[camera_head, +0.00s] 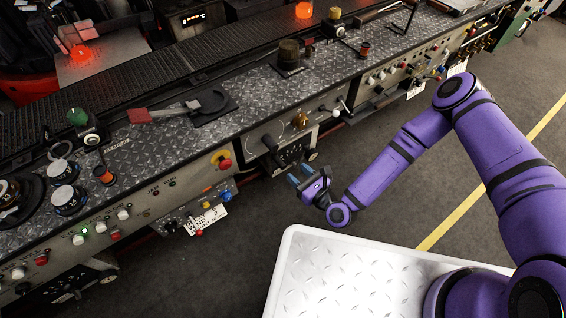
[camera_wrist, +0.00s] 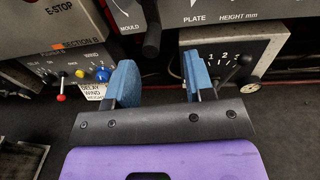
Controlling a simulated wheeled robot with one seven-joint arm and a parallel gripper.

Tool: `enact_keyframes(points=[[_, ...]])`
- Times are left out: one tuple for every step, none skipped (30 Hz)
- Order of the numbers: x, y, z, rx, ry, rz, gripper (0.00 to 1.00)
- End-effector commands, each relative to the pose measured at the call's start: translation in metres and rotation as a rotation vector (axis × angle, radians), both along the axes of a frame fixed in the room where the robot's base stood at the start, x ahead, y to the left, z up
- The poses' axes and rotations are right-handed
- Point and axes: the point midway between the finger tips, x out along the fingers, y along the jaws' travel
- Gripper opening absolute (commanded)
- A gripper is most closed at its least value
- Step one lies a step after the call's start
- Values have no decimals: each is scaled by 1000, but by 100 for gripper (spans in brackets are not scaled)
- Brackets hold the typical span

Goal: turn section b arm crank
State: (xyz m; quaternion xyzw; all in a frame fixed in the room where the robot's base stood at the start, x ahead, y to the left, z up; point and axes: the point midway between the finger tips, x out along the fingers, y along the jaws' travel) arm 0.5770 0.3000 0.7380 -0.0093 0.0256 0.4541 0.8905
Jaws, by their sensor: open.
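A black crank-like handle (camera_head: 270,144) sticks out of the front panel of the long console in the head view. In the wrist view a dark upright handle (camera_wrist: 151,28) shows beyond and between the fingertips; I take it for the same part. My gripper (camera_head: 303,176) is in front of the panel, below and right of the handle. Its two blue fingers are apart with nothing between them, as the wrist view also shows (camera_wrist: 158,80). The fingers appear clear of the handle. A "SECTION B" label shows on the panel at left in the wrist view.
A grey box (camera_wrist: 225,55) with a numbered scale, a black-knobbed lever and a dial is at right in the wrist view. A small control box (camera_wrist: 70,70) with coloured knobs is at left. A white textured platform (camera_head: 330,270) lies below my arm. Dark floor is open between.

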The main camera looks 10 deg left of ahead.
Motion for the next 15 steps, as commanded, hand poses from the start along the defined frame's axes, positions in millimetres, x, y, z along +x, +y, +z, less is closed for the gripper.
enact_keyframes(points=[[-9,1,-6,40,35,-22,48],[-13,2,-8,63,51,-33,48],[-17,2,-9,91,70,-48,48],[-19,3,-10,108,81,-56,48],[-22,3,-12,124,91,-64,48],[-24,3,-13,139,102,-72,48],[-25,3,-13,147,107,-77,48],[-26,3,-13,154,111,-80,48],[-26,4,-14,159,115,-84,48],[-25,5,-14,162,115,-85,48],[-24,6,-14,164,116,-86,48],[-22,8,-14,164,116,-85,48],[-20,11,-14,163,115,-85,48],[-18,13,-14,162,115,-84,48],[-14,18,-14,161,113,-83,48]])
